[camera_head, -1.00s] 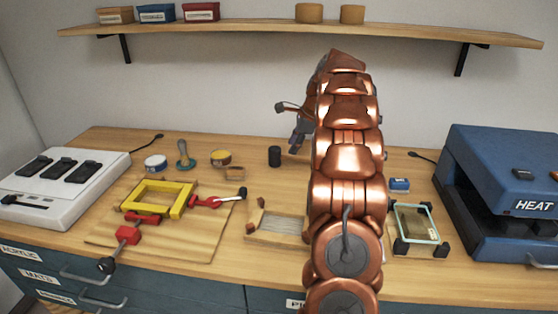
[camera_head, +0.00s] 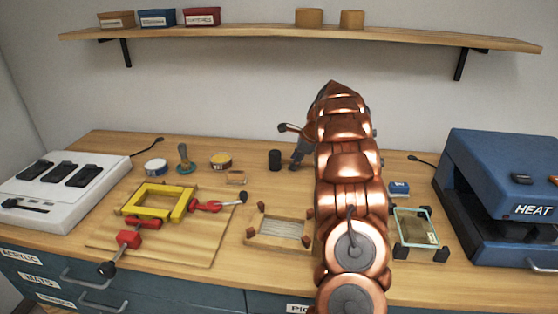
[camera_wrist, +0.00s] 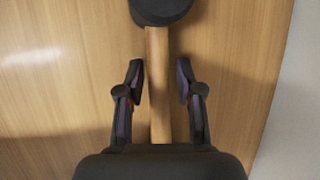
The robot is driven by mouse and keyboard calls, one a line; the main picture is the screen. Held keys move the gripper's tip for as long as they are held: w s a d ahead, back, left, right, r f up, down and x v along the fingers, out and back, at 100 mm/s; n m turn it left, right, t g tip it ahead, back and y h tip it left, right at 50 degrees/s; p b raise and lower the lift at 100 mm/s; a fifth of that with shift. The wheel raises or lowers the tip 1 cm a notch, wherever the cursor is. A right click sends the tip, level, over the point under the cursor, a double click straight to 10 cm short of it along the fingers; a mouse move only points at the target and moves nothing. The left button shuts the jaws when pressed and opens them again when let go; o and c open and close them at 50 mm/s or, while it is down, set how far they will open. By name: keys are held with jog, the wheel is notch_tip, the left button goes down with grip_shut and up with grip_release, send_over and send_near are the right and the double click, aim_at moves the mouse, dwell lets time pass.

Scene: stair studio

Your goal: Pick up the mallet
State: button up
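The mallet shows in the wrist view with its dark round head (camera_wrist: 160,10) at the top edge and its light wooden handle (camera_wrist: 158,65) running down toward my gripper. My gripper (camera_wrist: 160,82) is open, one dark finger on each side of the handle, with visible gaps on both sides. In the head view the black mallet head (camera_head: 275,160) rests on the workbench near the back, just left of my gripper (camera_head: 298,161). The handle cannot be made out there, and my copper arm hides much of that area.
A yellow frame with red clamps (camera_head: 155,201) lies on a board at left. A wooden frame (camera_head: 280,230) and a glass-topped stand (camera_head: 415,228) are near my arm. A blue heat press (camera_head: 500,200) stands at right; a shelf (camera_head: 240,30) hangs above.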

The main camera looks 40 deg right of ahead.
jog(key=shift+w+f, duration=0.15)
jog(key=shift+f, duration=0.25)
jog(key=shift+a, duration=0.1)
jog(key=shift+f, duration=0.1)
jog(key=shift+c, duration=0.4)
grip_shut()
